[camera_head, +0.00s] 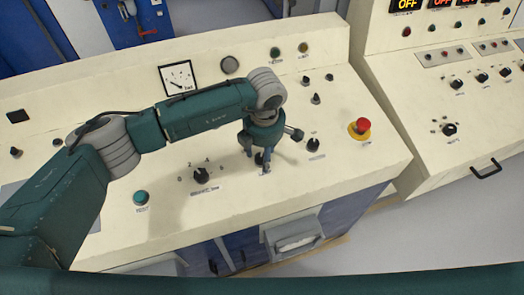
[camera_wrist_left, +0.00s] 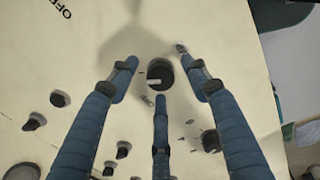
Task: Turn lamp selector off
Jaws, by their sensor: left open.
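My left gripper (camera_head: 267,152) is over the front middle of the cream control panel (camera_head: 230,215), its three blue fingers pointing down and spread open. In the left wrist view a round black selector knob (camera_wrist_left: 160,73) with a light pointer mark sits between the spread fingertips, with gaps around it. In the head view this knob is mostly hidden by the fingers. Another black knob (camera_head: 200,174) with position marks is to the left, and one more (camera_head: 313,144) is to the right. The labels are too small to read, so I cannot tell which knob is the lamp selector. My right gripper is out of view.
A red mushroom button (camera_head: 362,125) on a yellow base is near the panel's right corner. A teal button (camera_head: 141,198) is at the front left. A square gauge (camera_head: 179,77) and small lamps (camera_head: 275,52) line the back. A second console (camera_head: 455,80) stands to the right.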

